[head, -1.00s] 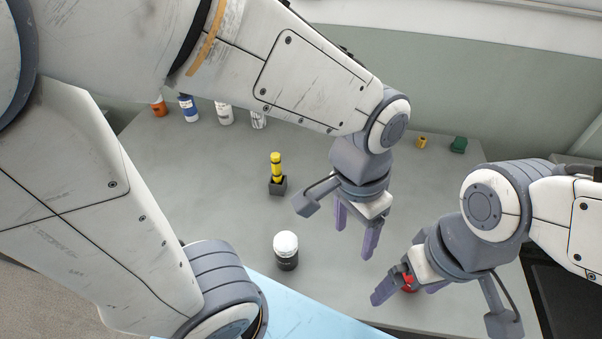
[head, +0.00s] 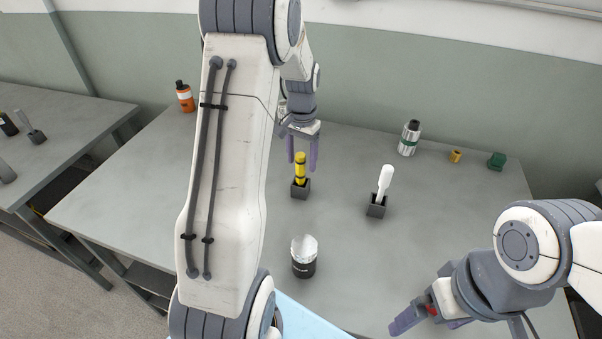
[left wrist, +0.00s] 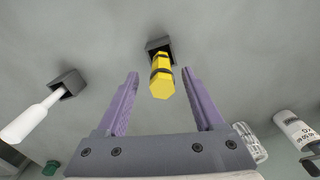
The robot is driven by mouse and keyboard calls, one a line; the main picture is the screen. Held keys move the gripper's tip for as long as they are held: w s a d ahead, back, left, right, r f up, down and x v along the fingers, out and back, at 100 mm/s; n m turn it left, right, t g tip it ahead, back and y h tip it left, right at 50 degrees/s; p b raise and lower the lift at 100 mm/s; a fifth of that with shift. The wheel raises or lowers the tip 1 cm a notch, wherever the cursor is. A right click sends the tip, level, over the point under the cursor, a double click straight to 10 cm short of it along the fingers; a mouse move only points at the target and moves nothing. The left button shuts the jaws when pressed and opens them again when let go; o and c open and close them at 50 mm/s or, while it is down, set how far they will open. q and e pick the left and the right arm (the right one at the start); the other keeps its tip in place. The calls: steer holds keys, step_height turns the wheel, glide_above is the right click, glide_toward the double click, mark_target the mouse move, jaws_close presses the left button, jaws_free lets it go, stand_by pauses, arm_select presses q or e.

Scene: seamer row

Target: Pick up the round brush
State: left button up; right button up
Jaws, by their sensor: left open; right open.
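A yellow handle with dark bands (head: 300,168) stands upright in a small dark block holder (head: 300,190) on the grey table. A white handle (head: 385,181) stands, slightly tilted, in a similar holder (head: 376,207) to its right. The lower ends of both are hidden, so I cannot tell which is the round brush. My left gripper (head: 302,153) is open and empty by the top of the yellow handle. In the left wrist view the yellow handle (left wrist: 161,80) lies between the lines of the two fingers, apart from both. My right gripper (head: 428,322) is open at the lower right.
A white-topped black jar (head: 304,262) stands in front of the holders. An orange bottle (head: 185,97), a silver bottle (head: 408,138), a small yellow part (head: 455,156) and a green part (head: 497,161) stand toward the back. My left arm hides part of the table.

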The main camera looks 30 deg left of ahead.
mark_target(301, 174)
arm_select(q)
step_height(301, 174, down, 6)
steer(key=shift+a+r+p, duration=0.1)
steer(key=shift+p, duration=0.55)
jaws_close()
